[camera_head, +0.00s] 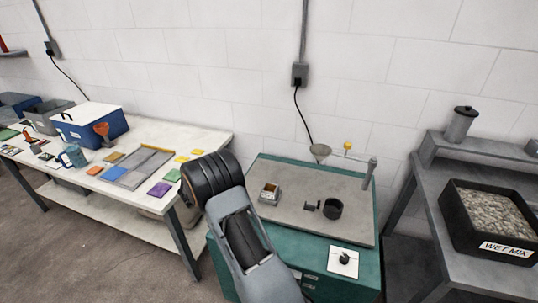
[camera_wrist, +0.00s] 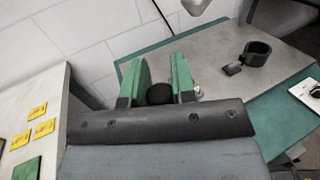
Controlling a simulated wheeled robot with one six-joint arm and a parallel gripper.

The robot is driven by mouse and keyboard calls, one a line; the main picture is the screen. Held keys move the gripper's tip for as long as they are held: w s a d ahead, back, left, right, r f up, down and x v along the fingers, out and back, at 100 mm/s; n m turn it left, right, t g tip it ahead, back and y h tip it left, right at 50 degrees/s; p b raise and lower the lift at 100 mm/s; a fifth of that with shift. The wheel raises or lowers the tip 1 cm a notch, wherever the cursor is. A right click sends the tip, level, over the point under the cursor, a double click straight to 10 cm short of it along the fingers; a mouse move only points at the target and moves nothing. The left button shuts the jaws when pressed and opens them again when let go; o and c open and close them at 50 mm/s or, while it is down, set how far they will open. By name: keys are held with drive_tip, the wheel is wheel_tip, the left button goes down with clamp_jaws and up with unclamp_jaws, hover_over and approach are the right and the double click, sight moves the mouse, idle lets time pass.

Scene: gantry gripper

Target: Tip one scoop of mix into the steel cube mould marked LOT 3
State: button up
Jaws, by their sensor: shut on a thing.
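My gripper (camera_wrist: 159,76) shows in the wrist view with two green fingers shut on a dark round thing (camera_wrist: 159,94). Only its rounded end shows, so I cannot tell whether it is the scoop. In the head view my own arm hides the gripper. A small metal box (camera_head: 269,193) with a brownish inside stands on the grey bench top; it may be a cube mould, but its marking is too small to read. The mix fills a black tray (camera_head: 486,246) labelled WET MIX on the right-hand bench.
A black ring-shaped holder (camera_head: 332,208), also in the wrist view (camera_wrist: 257,52), stands on the grey top (camera_head: 300,225). A funnel (camera_head: 320,150) and a post (camera_head: 369,173) stand behind. A white card (camera_head: 343,261) lies in front. The left table (camera_head: 205,140) is cluttered.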

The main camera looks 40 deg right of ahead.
drive_tip(key=s+d+r+m+g+b, duration=0.1)
drive_tip(key=s+d+r+m+g, duration=0.15)
drive_tip(key=d, duration=0.45)
drive_tip(key=s+d+r+m+g+b, duration=0.1)
drive_tip(key=s+d+r+g+b, duration=0.15)
drive_tip(key=d, duration=0.45)
drive_tip(key=s+d+f+t+y+p, duration=0.1)
drive_tip(key=s+d+f+y+p, duration=0.1)
drive_tip(key=d+f+y, duration=0.3)
drive_tip(key=shift+d+f+m+t+p, duration=0.15)
drive_tip(key=shift+f+m+t+p, duration=0.2)
drive_tip(key=shift+f+p, duration=0.3)
drive_tip(key=shift+d, duration=0.15)
drive_tip(key=shift+s+d+f+m+t+y+p, duration=0.1)
drive_tip(key=shift+s+d+f+y+p, duration=0.15)
drive_tip(key=shift+d+f+y+p, duration=0.3)
drive_tip(key=shift+s+d+f+m+t+y+p, duration=0.1)
drive_tip(key=shift+s+d+t+y+p, duration=0.15)
drive_tip(key=shift+y+p, duration=0.35)
drive_tip(key=shift+s+d+f+m+y+p, duration=0.15)
drive_tip(key=shift+d+f+y+p, duration=0.25)
drive_tip(key=shift+p, duration=0.4)
